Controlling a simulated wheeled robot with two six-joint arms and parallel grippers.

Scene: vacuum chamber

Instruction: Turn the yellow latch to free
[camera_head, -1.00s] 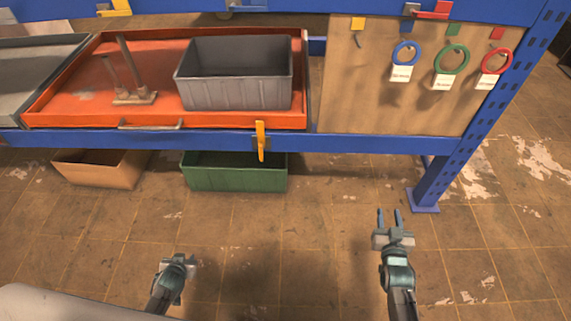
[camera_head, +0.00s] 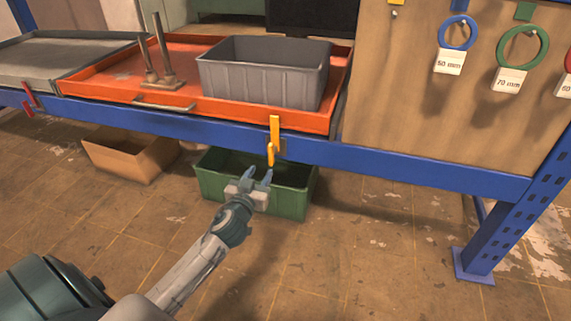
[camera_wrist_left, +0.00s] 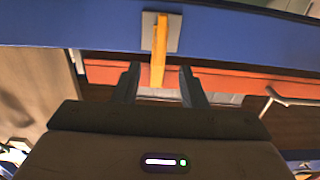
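The yellow latch (camera_head: 273,140) is mounted on the blue beam (camera_head: 400,163) in front of the orange tray (camera_head: 215,106). It points about vertically, its upper end overlapping the tray's front wall. My left gripper (camera_head: 258,176) is just below and slightly left of the latch, with its two fingers apart and nothing between them. In the left wrist view the yellow latch (camera_wrist_left: 159,50) hangs from a grey plate, and its free end lies between the open fingertips (camera_wrist_left: 159,80) in the picture. I cannot tell any contact. My right gripper is out of view.
A grey bin (camera_head: 262,75) and a metal stand (camera_head: 160,62) are in the orange tray. A green crate (camera_head: 300,202) and a cardboard box (camera_head: 130,157) are below the beam. A board with rings (camera_head: 457,33) is at the right. The floor at the right front is clear.

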